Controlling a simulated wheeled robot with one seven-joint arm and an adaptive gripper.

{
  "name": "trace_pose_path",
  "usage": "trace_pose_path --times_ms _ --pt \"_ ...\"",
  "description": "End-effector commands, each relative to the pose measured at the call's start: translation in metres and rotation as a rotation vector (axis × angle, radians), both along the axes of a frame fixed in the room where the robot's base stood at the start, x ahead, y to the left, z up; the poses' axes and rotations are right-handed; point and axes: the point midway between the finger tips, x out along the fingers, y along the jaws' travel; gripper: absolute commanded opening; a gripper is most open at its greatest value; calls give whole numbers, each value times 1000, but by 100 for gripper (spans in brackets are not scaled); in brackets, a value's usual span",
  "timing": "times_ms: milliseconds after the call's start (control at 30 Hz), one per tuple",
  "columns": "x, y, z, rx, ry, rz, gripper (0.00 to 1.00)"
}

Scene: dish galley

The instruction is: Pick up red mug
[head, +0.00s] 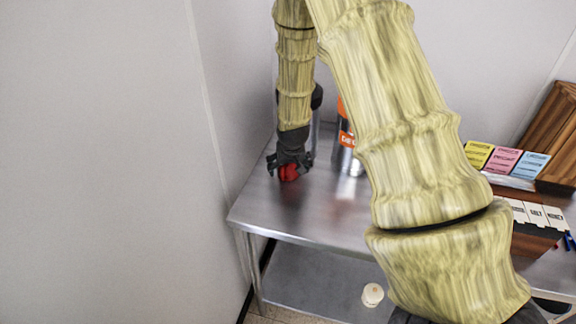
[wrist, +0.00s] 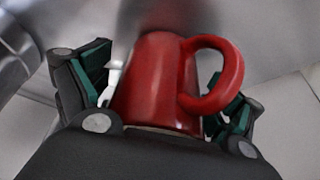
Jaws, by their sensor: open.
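The red mug (head: 289,173) stands on the steel table near its left end in the head view, partly hidden by my gripper (head: 290,163). In the wrist view the red mug (wrist: 160,82) fills the middle, with its handle to the right. My gripper (wrist: 165,95) is open, with a green-padded finger on each side of the mug. The left finger is apart from the mug body. The right finger is partly hidden behind the handle, and I cannot tell if it touches.
The steel table (head: 330,222) has bare room in front of the mug. A metal can with an orange label (head: 346,133) stands to the right, partly behind my arm. Coloured packets (head: 503,160) and a wooden box (head: 557,130) are at the far right. Walls are close at left and back.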

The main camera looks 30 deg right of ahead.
Motion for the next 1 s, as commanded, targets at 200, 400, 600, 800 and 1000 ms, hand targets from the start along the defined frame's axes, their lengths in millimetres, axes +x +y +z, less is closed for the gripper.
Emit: trace_pose_path --times_ms 200,400,600,800,1000 --pt "0 0 0 0 0 0 86" --pt "0 0 -1 0 0 0 49" --pt "0 0 -1 0 0 0 35" --pt "-1 0 -1 0 1 0 34" --pt "-1 0 3 1 2 0 34"
